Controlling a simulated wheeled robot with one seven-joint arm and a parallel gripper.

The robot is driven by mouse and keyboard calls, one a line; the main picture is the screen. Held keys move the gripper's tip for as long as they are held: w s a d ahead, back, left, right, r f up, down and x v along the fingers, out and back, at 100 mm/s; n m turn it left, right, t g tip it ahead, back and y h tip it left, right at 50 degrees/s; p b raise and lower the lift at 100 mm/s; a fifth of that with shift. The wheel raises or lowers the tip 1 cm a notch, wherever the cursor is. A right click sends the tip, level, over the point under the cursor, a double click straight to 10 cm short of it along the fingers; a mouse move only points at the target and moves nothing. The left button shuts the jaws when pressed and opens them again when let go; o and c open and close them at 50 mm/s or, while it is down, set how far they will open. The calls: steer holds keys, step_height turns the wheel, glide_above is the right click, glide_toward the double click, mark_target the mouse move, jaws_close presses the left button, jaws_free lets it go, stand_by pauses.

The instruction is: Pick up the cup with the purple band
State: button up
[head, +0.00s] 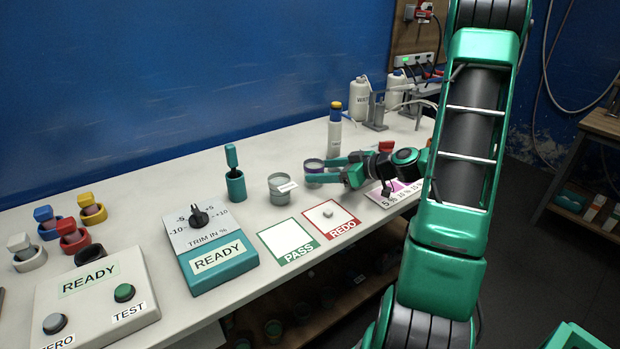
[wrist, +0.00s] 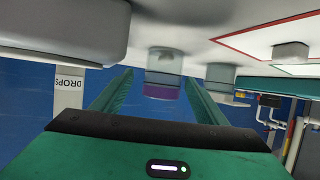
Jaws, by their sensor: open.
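The cup with the purple band (head: 313,164) stands on the white bench, partly hidden by my fingers in the head view. In the wrist view this cup (wrist: 163,75) appears upside down, its purple band clear, between my two fingers. My gripper (head: 318,171) is open, low over the bench, with its fingertips at the cup, one on each side. In the wrist view my gripper (wrist: 159,76) shows gaps between both fingers and the cup. I cannot tell how far the fingertips reach past it.
A grey cup with a white label (head: 281,190) stands close left of my fingers. A white bottle with a blue and yellow cap (head: 335,130) stands behind. A teal holder (head: 235,185) stands farther left.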

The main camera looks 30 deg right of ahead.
mark_target(303, 180)
steer(key=shift+a+x, duration=0.2)
steer(key=shift+x, duration=3.55)
steer(key=shift+s+r, duration=0.1)
steer(key=shift+s, duration=0.05)
steer(key=c, duration=1.3)
